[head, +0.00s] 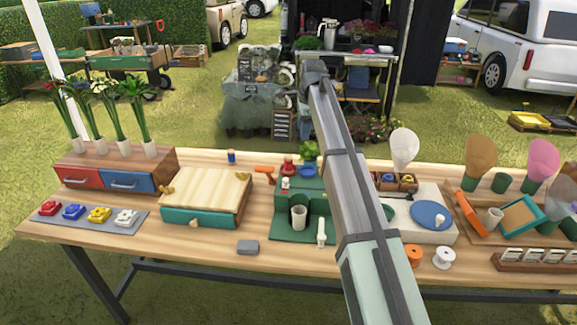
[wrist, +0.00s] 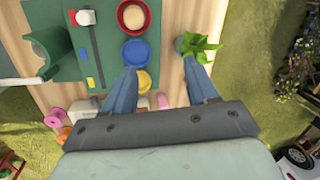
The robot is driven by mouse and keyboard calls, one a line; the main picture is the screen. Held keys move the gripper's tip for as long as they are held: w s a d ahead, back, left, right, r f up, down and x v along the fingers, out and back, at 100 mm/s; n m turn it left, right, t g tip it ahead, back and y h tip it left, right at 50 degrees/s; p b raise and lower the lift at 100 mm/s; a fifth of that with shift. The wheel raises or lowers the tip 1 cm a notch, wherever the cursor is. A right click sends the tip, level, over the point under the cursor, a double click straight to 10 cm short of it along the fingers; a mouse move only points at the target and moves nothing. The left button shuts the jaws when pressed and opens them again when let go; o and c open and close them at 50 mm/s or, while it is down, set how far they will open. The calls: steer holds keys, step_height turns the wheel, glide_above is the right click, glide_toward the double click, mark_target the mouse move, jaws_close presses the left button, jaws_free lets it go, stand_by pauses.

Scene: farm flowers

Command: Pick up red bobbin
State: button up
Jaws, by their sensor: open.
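I cannot clearly pick out a red bobbin. A small red piece (head: 288,167) stands at the back of the green board (head: 291,235) in the head view. In the wrist view a round red piece with a cream centre (wrist: 133,17) sits on the green board (wrist: 66,68), in line with a blue disc (wrist: 135,51) and a yellow disc (wrist: 138,81). My gripper (wrist: 163,76) is open and empty, its two blue fingers apart above the table edge by the yellow disc. In the head view my arm hides it.
A leafy green plant (wrist: 198,47) lies close to my right finger. An orange bobbin (head: 414,254) and a white bobbin (head: 443,257) stand near the front edge. A wooden-topped box (head: 207,196) stands left of the board. Bare tabletop (head: 180,258) shows along the front left.

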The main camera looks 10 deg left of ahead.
mark_target(290, 157)
steer(key=s+n+y, duration=0.1)
steer(key=s+n, duration=0.5)
steer(key=n, duration=0.5)
steer(key=a+f+n, duration=0.1)
steer(key=f+n, duration=0.1)
steer(key=n, duration=0.2)
steer(key=w+a+f+n, duration=0.1)
steer(key=f+n, duration=0.2)
steer(key=n, duration=0.2)
steer(key=w+a+f+n+t, duration=0.1)
steer(key=f+n, duration=0.1)
steer(key=n, duration=0.2)
steer(key=shift+w+a+f+y, duration=0.2)
steer(key=shift+a+f+y, duration=0.1)
steer(key=shift+a+y, duration=0.1)
steer(key=shift+d+x, duration=0.1)
steer(key=shift+x, duration=1.25)
steer(key=shift+d+x, duration=0.15)
steer(key=shift+x, duration=1.2)
steer(key=c, duration=1)
